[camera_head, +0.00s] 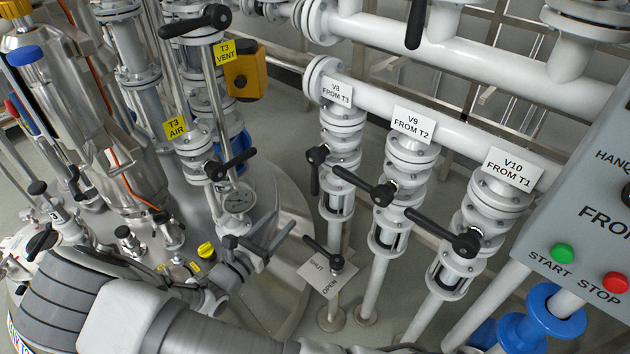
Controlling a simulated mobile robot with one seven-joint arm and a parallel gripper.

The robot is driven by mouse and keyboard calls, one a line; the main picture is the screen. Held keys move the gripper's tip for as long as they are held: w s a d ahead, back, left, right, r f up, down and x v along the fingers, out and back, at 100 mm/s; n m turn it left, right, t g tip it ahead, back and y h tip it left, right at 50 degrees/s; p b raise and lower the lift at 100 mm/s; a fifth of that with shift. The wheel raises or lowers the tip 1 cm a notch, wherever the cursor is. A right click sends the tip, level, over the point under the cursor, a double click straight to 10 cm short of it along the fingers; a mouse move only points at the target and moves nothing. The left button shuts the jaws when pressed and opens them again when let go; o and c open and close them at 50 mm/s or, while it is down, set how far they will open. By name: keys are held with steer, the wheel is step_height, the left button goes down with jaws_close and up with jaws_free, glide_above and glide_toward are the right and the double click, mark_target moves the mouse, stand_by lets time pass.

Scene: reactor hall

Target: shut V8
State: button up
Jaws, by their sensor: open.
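The V8 valve (342,145) stands at the left of a row of three, under a white label reading "V8 FROM T3" (338,93). Its black lever (315,172) hangs down, roughly along the vertical pipe, from a pivot on the valve's left side. My gripper (281,229) is open and empty at lower centre, left of and below the V8 lever and apart from it. A white plate marked "SHUT" and "OPEN" (316,284) sits below V8, with another black lever (319,250) over it.
The V9 (363,187) and V10 (441,231) levers lie across their pipes, to the right. A grey control box (590,210) stands at the right.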

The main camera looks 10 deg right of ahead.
mark_target(313, 184)
steer(key=b+x, duration=0.1)
steer(key=x, duration=0.7)
steer(key=b+x, duration=0.2)
steer(key=x, duration=0.7)
steer(key=shift+w+a, duration=0.1)
steer(key=shift+w, duration=0.25)
jaws_close()
stand_by(0.6)
